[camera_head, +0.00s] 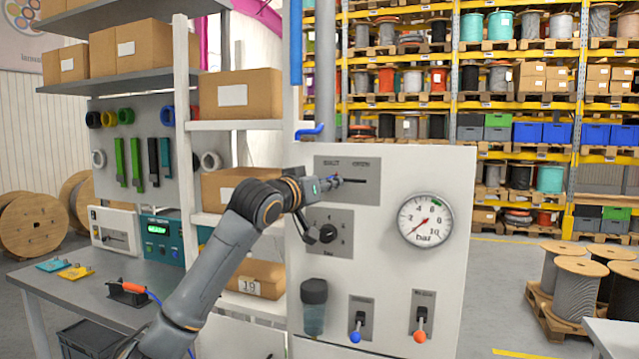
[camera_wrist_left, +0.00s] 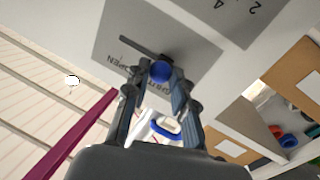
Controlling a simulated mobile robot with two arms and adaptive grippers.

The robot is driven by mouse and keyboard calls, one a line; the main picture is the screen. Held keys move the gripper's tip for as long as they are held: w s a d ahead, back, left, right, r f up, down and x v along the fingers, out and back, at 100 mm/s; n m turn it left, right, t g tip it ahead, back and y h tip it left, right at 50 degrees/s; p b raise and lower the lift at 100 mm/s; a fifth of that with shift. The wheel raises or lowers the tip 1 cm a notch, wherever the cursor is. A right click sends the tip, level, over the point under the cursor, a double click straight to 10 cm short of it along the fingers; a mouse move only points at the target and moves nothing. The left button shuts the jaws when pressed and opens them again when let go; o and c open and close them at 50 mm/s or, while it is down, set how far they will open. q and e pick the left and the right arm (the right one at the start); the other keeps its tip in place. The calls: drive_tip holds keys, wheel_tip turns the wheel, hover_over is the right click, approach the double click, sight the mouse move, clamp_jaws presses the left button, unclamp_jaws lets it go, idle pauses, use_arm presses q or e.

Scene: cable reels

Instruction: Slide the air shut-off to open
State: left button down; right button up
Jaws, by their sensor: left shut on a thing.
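The air shut-off is a grey plate (camera_head: 360,194) with a dark horizontal slot, labelled SHUT at left and OPEN at right, at the top left of the white panel. My left gripper (camera_head: 333,183) is at the SHUT end of the slot. In the left wrist view, its two fingers are shut on the slider's round blue knob (camera_wrist_left: 160,71). The bare slot runs from the knob towards the OPEN label. In the head view the knob is mostly hidden by the gripper. My right gripper is not in view.
Below the slider are a black rotary knob (camera_head: 328,233) and blue-tipped (camera_head: 356,336) and orange-tipped (camera_head: 420,336) levers. A pressure gauge (camera_head: 425,220) is at right. A blue handle (camera_head: 309,131) on a pipe stands above the panel. Shelves with cardboard boxes (camera_head: 238,95) are at left.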

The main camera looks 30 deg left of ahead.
use_arm(q)
drive_tip(key=d, duration=0.2)
drive_tip(key=w+d, duration=0.1)
drive_tip(key=d, duration=0.2)
drive_tip(key=shift+w+d+p, duration=0.2)
drive_tip(key=shift+d+p, duration=0.15)
drive_tip(key=c, duration=1.3)
unclamp_jaws()
drive_tip(key=shift+d, duration=0.1)
drive_tip(key=shift+c, duration=0.2)
drive_tip(key=shift+o, duration=1.2)
drive_tip(key=shift+w+d, duration=0.1)
drive_tip(key=shift+d, duration=0.1)
drive_tip(key=shift+a, duration=0.1)
drive_tip(key=s, duration=1.2)
drive_tip(key=shift+d, duration=0.3)
